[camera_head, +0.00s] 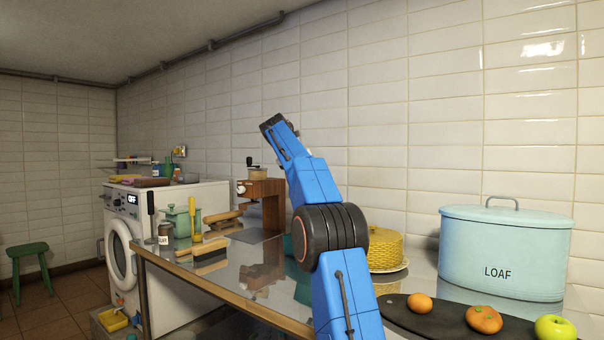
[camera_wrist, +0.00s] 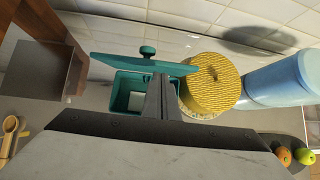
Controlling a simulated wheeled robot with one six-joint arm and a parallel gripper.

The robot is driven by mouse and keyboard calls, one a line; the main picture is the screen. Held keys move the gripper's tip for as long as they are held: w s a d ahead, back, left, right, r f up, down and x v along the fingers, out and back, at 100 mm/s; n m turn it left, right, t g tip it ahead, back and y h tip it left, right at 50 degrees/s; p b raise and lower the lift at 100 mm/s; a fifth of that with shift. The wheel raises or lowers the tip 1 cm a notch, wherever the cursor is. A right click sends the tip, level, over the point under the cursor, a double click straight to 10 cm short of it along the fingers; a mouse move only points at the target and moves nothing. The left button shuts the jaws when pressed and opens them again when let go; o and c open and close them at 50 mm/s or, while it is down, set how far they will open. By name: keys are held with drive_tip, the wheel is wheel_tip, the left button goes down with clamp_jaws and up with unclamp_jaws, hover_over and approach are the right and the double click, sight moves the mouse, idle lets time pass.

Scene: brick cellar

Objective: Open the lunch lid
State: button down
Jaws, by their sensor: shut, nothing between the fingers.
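The teal lunch box (camera_wrist: 120,104) stands on the counter in the wrist view. Its teal lid (camera_wrist: 115,62), with a round knob (camera_wrist: 147,51), is raised and tilted at the wall side, and part of the pale interior shows below it. My gripper (camera_wrist: 162,80) is shut and empty, in front of the box's right part, with its tips overlapping the lid's lower edge in the picture. I cannot tell whether they touch. In the head view my blue arm hides most of the box.
A yellow woven dome (camera_head: 373,246) stands close to the right of the box. A pale blue LOAF bin (camera_head: 507,258) and a dark board with fruit (camera_head: 446,320) are further right. A wooden coffee grinder (camera_head: 262,200) stands left. The tiled wall is close behind.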

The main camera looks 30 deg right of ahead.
drive_tip(key=v, duration=0.9)
drive_tip(key=shift+r, duration=0.15)
drive_tip(key=s+a+f+m+t+y, duration=0.1)
drive_tip(key=s+a+f+m, duration=0.25)
drive_tip(key=s+a, duration=0.3)
drive_tip(key=s+a+f+m+t+y, duration=0.1)
drive_tip(key=s+a+f+m+y, duration=0.15)
drive_tip(key=s+a+f, duration=0.35)
drive_tip(key=s+a+f+m+y, duration=0.1)
drive_tip(key=s+a+f+m, duration=0.1)
drive_tip(key=s+a+m, duration=0.45)
drive_tip(key=s+a+f+m+y, duration=0.1)
drive_tip(key=s+a+f+m, duration=0.3)
drive_tip(key=s+f, duration=1.1)
drive_tip(key=s+a+f+m+t+y, duration=0.1)
drive_tip(key=s+a+f+m, duration=0.4)
drive_tip(key=s+f, duration=1)
wheel_tip(320, 180, down, 3)
drive_tip(key=shift+a+f+y, duration=0.1)
drive_tip(key=shift+a+y, duration=0.65)
drive_tip(key=shift+a, duration=0.1)
